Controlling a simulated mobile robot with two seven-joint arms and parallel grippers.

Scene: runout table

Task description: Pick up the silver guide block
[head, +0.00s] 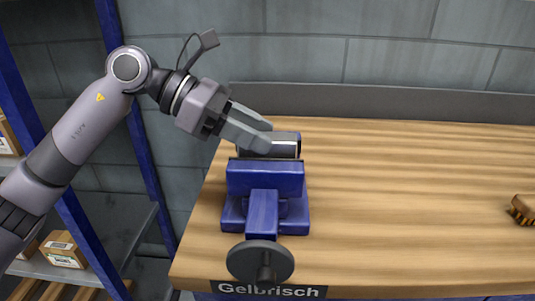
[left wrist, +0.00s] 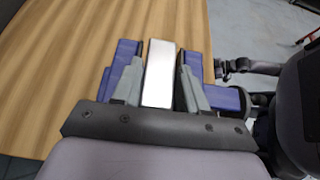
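The silver guide block (left wrist: 158,75) lies between the blue jaws of the vise (left wrist: 210,68) in the left wrist view. In the head view a strip of the block (head: 286,150) shows at the top of the vise (head: 265,180), partly hidden by my fingers. My left gripper (head: 262,134) reaches in from the left, its fingertips over the vise. In the left wrist view its two grey fingers (left wrist: 158,75) stand on either side of the block, with what look like narrow gaps, so it seems open.
The vise sits at the near left corner of the wooden table (head: 410,200), its round handle (head: 260,262) at the front. A brush (head: 523,209) lies at the far right. The tabletop between is clear. A blue-framed shelf with boxes (head: 62,248) stands at the left.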

